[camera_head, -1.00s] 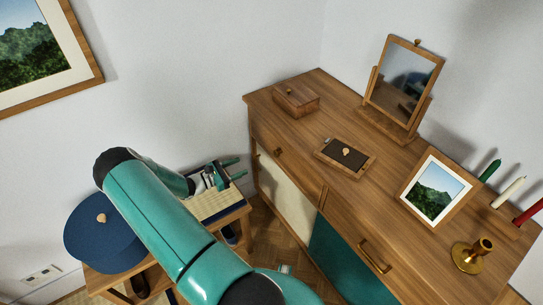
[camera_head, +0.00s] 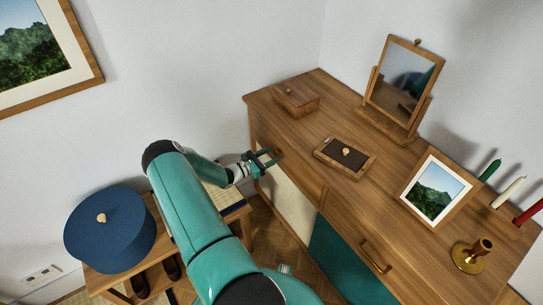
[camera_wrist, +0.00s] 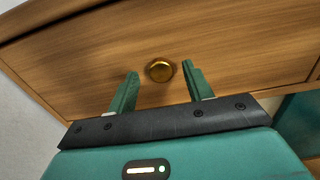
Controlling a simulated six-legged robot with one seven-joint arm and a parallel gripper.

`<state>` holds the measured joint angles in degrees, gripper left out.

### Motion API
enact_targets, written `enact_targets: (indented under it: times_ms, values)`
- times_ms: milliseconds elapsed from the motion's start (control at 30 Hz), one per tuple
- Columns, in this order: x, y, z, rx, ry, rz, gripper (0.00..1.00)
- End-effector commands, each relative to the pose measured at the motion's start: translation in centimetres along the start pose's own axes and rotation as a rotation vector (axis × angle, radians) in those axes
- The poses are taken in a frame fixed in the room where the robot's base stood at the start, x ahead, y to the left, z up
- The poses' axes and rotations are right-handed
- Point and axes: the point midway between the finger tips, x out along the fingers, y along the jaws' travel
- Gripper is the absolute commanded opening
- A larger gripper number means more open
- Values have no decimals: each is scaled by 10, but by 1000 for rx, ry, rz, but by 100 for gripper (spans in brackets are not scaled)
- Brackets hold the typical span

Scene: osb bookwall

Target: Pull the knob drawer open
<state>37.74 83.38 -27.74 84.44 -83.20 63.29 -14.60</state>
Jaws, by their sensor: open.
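The knob drawer (camera_wrist: 90,70) is a wooden front under the dresser top, and it looks shut. Its round brass knob (camera_wrist: 160,70) shows in the wrist view, just beyond and between my fingertips. My gripper (camera_wrist: 160,75) is open, with one green finger on each side of the knob; I cannot tell if either touches it. In the head view my gripper (camera_head: 269,158) is at the left end of the dresser front, and its fingers largely hide the knob there.
The dresser top (camera_head: 300,135) holds a wooden box (camera_head: 296,100), a tray (camera_head: 345,157), a mirror (camera_head: 405,80), a picture frame (camera_head: 436,190) and a brass candlestick (camera_head: 472,255). A second drawer has a bar handle (camera_head: 375,257). A bench with a blue round box (camera_head: 110,230) stands left.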

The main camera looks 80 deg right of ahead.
Motion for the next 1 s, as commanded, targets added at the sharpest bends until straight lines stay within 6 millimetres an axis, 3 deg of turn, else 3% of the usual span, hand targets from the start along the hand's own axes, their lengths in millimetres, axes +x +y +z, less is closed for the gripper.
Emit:
enact_targets:
  times_ms: [367,400,667,867,1000]
  values:
    - [10,0,0,-1,1,0,51]
    - [10,0,0,-1,1,0,49]
    - [10,0,0,-1,0,0,0]
    - [8,0,0,0,1,0,0]
    - [-5,1,0,-1,1,3,0]
